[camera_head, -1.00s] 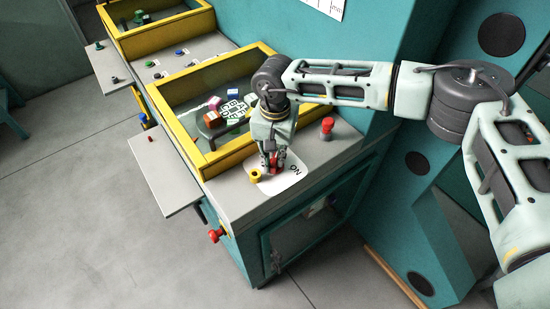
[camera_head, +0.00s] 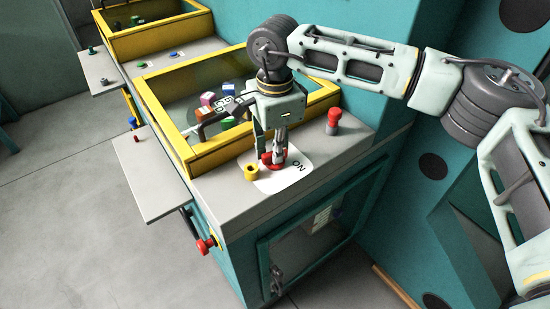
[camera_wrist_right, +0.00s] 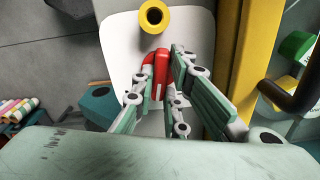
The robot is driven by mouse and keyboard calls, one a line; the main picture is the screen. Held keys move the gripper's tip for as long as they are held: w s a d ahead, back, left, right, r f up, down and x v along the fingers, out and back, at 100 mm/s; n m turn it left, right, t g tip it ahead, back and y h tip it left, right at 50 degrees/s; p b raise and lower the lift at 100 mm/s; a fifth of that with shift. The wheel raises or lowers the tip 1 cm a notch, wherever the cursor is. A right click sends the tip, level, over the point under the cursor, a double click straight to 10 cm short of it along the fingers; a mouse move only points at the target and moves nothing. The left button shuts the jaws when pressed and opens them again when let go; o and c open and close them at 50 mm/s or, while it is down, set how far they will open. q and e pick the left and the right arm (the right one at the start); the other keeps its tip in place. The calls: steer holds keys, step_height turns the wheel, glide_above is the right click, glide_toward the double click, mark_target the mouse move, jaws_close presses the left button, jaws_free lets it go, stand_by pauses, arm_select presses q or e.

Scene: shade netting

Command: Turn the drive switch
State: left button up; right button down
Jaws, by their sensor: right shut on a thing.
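The drive switch is a red handle (camera_head: 267,158) on a white plate (camera_head: 297,161) marked ON, on the grey top of the teal machine. My right gripper (camera_head: 273,157) points down over the plate, its fingers shut on the red handle. In the right wrist view the red handle (camera_wrist_right: 161,63) shows between the fingers (camera_wrist_right: 157,80); its lower part is hidden by them. My left gripper is in neither view.
A yellow ring-shaped part (camera_head: 251,173) stands on the plate's left edge. A red knob (camera_head: 334,120) stands to the right. A yellow-framed bin (camera_head: 184,152) with coloured blocks lies behind. A grey side shelf (camera_head: 158,190) juts out left.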

steer(key=m+b, duration=0.2)
steer(key=m, duration=0.1)
steer(key=shift+f+m+b, duration=0.1)
steer(key=shift+m+b, duration=1.1)
steer(key=shift+m, duration=0.5)
steer(key=shift+r, duration=0.2)
steer(key=c, duration=2)
jaws_free()
steer(key=shift+c, duration=0.2)
step_height(320, 180, up, 12)
